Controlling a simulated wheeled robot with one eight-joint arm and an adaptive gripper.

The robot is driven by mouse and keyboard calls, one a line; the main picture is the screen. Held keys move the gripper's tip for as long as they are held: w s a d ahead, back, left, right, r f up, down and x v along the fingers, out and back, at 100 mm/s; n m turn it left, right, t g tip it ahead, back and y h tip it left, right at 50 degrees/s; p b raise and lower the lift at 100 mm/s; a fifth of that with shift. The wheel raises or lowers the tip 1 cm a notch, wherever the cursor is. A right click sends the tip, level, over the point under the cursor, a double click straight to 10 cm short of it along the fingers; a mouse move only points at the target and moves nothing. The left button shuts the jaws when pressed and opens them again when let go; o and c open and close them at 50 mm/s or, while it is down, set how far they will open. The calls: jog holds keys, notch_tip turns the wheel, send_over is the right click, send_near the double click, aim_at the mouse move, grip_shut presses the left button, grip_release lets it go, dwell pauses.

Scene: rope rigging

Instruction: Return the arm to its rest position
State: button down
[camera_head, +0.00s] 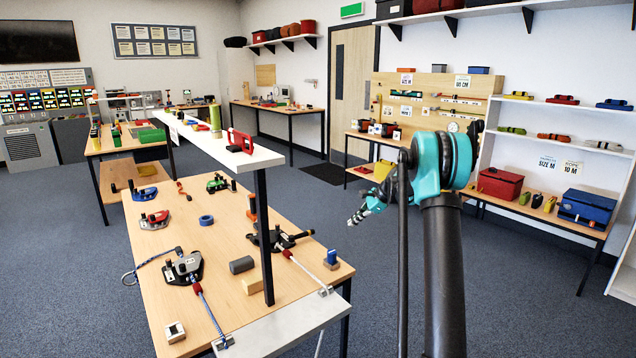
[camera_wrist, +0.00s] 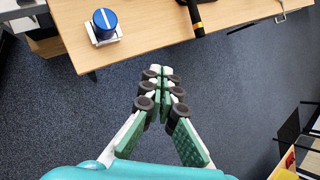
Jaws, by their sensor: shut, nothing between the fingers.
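My arm rises at the right of the head view, with a teal joint at its top. My gripper (camera_head: 360,214) hangs behind that joint, to the right of the workbench and clear of it. In the wrist view my gripper (camera_wrist: 161,72) is shut and empty, its fingertips together above the blue-grey carpet. The wooden workbench (camera_head: 215,253) shows along the top of the wrist view, ahead of the fingertips. Part of my gripper is hidden behind my arm in the head view.
A blue knob (camera_wrist: 105,22) on a pale base sits near the workbench edge. Open carpet (camera_head: 520,300) lies to the right, before shelves with boxes.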

jog(key=s+r+n+h, duration=0.2)
jog(key=s+n, duration=0.2)
jog(key=s, duration=0.9)
jog(key=s+d+f+n+h, duration=0.1)
jog(key=s+n, duration=0.3)
jog(key=s, duration=0.8)
jog(key=s+d+f+n+t+h, duration=0.1)
jog(key=s+f+n, duration=0.3)
jog(key=s, duration=0.8)
jog(key=s+d+f+n+h, duration=0.3)
jog(key=s+n, duration=0.1)
jog(key=s, duration=0.9)
